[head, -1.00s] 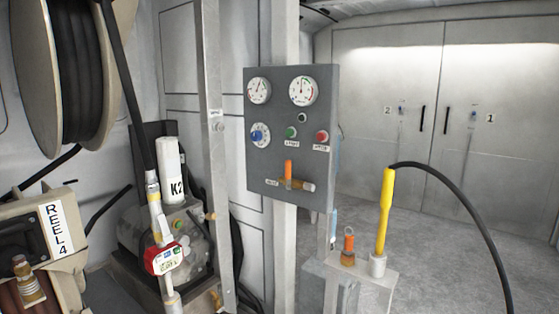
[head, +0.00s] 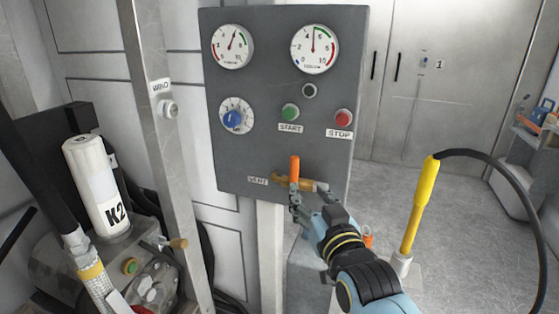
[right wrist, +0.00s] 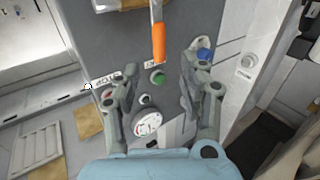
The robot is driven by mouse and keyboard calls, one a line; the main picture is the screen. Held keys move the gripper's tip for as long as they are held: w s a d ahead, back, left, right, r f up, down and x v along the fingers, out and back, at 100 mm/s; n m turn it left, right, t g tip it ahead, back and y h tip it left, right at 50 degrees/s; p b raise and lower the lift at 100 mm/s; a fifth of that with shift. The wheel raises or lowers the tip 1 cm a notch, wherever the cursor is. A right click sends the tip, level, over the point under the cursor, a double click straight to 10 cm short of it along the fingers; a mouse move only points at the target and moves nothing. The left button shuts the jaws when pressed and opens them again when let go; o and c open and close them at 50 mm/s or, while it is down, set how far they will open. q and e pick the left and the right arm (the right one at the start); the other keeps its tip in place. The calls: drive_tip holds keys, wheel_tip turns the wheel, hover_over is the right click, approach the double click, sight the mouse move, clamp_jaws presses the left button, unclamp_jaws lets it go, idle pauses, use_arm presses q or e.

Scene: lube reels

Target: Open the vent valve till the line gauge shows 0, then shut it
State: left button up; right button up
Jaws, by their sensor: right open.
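The vent valve has an orange handle (head: 295,169) standing upright, across its horizontal brass body (head: 312,185), low on the grey panel beside a small label. My right gripper (head: 311,203) is open and just below the valve in the head view. In the right wrist view the orange handle (right wrist: 158,42) lies ahead, roughly between the open fingers (right wrist: 160,66), with nothing held. Two dials sit at the panel top: a left gauge (head: 232,46) and a right gauge (head: 315,49). The right needle points about straight up, near mid-scale; the left one points up, slightly right. Their labels are unreadable.
The panel also bears a blue knob (head: 234,118), a green START button (head: 290,112) and a red STOP button (head: 343,118). A yellow nozzle (head: 422,205) with a black hose stands at right. A metal post (head: 160,150) and K2 cylinder (head: 95,185) are at left.

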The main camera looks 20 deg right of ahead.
sight(296, 172)
drive_tip(key=w+b, duration=0.9)
drive_tip(key=shift+w+d+r, duration=0.1)
drive_tip(key=shift+w, duration=0.3)
use_arm(q)
wheel_tip(296, 172, down, 9)
drive_tip(key=s, duration=0.1)
drive_tip(key=shift+s+d+f, duration=0.15)
drive_tip(key=shift+s+d, duration=0.25)
drive_tip(key=shift+d, duration=0.05)
use_arm(e)
drive_tip(key=shift+w+r, duration=0.2)
drive_tip(key=shift+w, duration=0.2)
clamp_jaws()
use_arm(q)
drive_tip(key=shift+s, duration=0.15)
use_arm(e)
drive_tip(key=shift+w+f, duration=0.15)
drive_tip(key=shift+f, duration=0.05)
